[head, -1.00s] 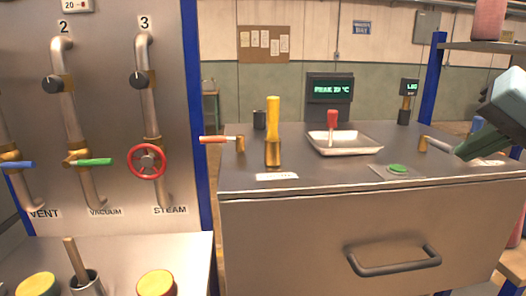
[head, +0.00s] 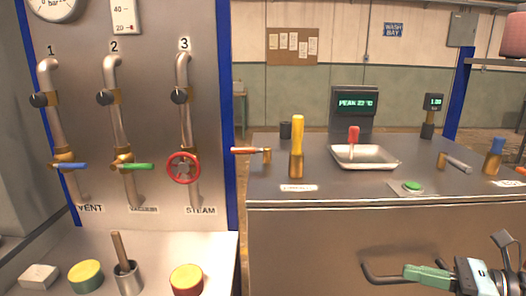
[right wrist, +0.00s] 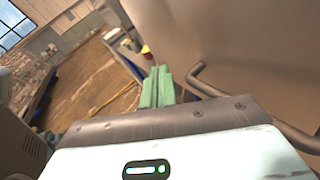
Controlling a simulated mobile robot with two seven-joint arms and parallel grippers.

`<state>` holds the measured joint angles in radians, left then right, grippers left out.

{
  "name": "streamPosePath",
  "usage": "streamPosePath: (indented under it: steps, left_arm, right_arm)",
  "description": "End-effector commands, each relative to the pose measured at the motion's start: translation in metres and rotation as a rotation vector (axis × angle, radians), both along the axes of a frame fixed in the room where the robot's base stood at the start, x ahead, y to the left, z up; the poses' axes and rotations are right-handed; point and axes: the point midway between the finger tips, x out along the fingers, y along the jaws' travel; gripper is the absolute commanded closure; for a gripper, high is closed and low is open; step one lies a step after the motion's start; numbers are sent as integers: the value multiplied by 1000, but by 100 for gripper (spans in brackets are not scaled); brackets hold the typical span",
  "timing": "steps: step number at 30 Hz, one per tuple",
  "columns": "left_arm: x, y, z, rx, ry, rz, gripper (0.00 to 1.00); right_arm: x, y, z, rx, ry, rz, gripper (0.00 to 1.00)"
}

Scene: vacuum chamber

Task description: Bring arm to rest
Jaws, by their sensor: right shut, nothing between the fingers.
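My right gripper (head: 408,271) is low at the right of the head view, in front of the workbench's drawer face. Its green fingers are closed together with nothing between them, and they point left. In the head view they overlap the right part of the dark drawer handle (head: 372,276); I cannot tell if they touch it. In the right wrist view the closed fingers (right wrist: 157,75) show beside the handle (right wrist: 195,75), with a visible gap. My left gripper is not in view.
The bench top (head: 330,185) holds a yellow-handled valve (head: 297,140), a tray (head: 385,158), a green button (head: 412,186) and a grey-handled lever (head: 458,163). A pipe panel (head: 140,130) with a red wheel (head: 183,168) stands at left. A blue post (head: 460,85) rises at right.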

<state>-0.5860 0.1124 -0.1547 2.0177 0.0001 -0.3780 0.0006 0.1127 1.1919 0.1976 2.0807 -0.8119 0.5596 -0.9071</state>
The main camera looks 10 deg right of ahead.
Motion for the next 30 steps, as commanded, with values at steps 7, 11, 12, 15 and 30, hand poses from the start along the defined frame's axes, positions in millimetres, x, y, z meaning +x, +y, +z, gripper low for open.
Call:
streamPosePath:
  steps: [7,11,12,15,30]
  left_arm:
    - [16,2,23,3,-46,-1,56]
    - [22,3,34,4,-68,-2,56]
    - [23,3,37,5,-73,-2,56]
    - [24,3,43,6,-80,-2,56]
    - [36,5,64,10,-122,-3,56]
  right_arm:
    - [-22,-11,-91,745,505,-362,100]
    - [-51,-11,-152,1118,771,-570,100]
    - [-63,-9,-172,1231,853,-637,100]
    - [-99,2,-221,1513,1051,-813,100]
    - [-264,114,-343,-2241,-1523,1368,100]
